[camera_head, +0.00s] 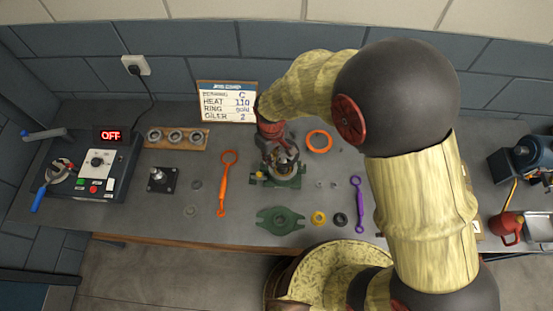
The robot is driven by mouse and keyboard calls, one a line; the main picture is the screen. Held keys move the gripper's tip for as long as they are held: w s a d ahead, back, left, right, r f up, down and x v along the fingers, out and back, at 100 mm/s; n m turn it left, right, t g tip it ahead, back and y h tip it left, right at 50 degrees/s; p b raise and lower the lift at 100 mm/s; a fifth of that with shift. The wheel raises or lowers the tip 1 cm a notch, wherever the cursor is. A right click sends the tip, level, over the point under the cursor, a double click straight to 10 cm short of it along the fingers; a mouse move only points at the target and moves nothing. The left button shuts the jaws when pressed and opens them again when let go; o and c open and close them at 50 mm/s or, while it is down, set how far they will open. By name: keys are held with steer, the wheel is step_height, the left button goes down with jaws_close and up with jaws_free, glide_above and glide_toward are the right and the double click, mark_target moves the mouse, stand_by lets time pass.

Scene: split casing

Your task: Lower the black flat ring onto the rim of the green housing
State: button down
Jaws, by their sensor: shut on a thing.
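The green housing (290,181) stands upright on the bench near the middle, with a metallic inside and a small yellow part on its left side. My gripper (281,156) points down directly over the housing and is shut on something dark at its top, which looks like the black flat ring. The fingers and arm cover most of it, so I cannot tell whether the ring touches the rim or is level with it.
A green flanged cover (280,220), a yellow ring (318,217) and a small dark ring (340,219) lie in front. An orange wrench (224,190) lies left, a purple wrench (358,200) right. An orange ring (319,141) lies behind right. A control box reading OFF (100,165) stands left.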

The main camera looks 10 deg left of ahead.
mark_target(274, 175)
steer(key=shift+d+f+b, duration=0.1)
steer(key=shift+f+b, duration=1.05)
steer(key=shift+f, duration=0.65)
steer(key=shift+r, duration=0.1)
steer(key=shift+f+b, duration=2.1)
steer(key=shift+f, duration=1.3)
steer(key=shift+f, duration=0.1)
steer(key=c, duration=1.8)
jaws_free()
